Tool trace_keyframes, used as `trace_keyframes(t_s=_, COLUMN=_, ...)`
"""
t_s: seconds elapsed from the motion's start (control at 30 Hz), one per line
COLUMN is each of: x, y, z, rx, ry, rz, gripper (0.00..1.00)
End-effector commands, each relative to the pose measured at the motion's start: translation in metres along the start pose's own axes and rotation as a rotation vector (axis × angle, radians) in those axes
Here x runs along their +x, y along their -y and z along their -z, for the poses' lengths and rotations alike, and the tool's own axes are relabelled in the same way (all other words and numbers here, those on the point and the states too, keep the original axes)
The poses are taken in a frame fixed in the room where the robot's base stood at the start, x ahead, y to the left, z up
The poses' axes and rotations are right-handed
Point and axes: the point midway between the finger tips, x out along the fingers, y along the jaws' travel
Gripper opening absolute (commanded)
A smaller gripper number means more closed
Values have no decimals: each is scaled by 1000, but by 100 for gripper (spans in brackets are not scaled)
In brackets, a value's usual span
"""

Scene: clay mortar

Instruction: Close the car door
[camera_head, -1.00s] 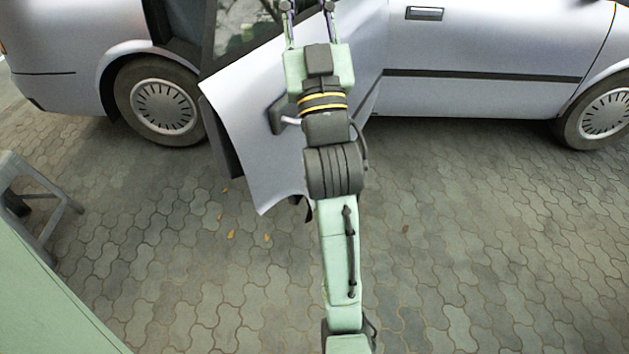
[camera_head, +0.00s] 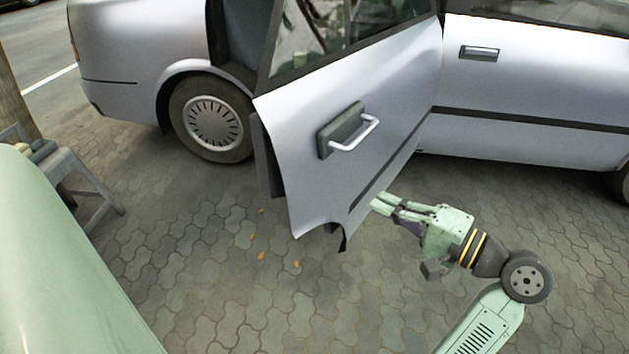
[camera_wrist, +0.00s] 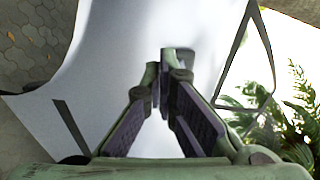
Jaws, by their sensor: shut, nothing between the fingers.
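The silver car door (camera_head: 300,175) stands open, swung out toward me from the car body in the head view. Its grey handle mount with a pale bar handle (camera_head: 358,134) is on the outer face. My gripper (camera_head: 376,201) is shut and empty, low in front of the door's outer face, below and right of the handle. I cannot tell whether the fingertips touch the door. In the wrist view, the fingers of my gripper (camera_wrist: 166,62) point at the pale door panel (camera_wrist: 95,55), with the window at right.
The silver car body (camera_head: 540,85) extends right of the door, and its rear part and wheel (camera_head: 212,122) show at left. A grey stool (camera_head: 80,175) stands at far left. The paved ground (camera_head: 240,290) in front is mostly clear, with a few leaves.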

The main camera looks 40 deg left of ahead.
Motion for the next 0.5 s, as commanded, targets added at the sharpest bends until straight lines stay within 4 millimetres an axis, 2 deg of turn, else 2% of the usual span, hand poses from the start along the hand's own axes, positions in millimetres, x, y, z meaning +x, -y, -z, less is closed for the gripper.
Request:
trace_keyframes(t_s=0.1, x=-1, y=5, z=-17, rx=39, ry=78, rz=29, gripper=0)
trace_keyframes(t_s=0.27, x=10, y=7, z=-22, rx=47, ry=99, rz=35, gripper=0)
trace_keyframes(t_s=0.5, x=57, y=10, z=-27, rx=45, ry=100, rz=35, gripper=0)
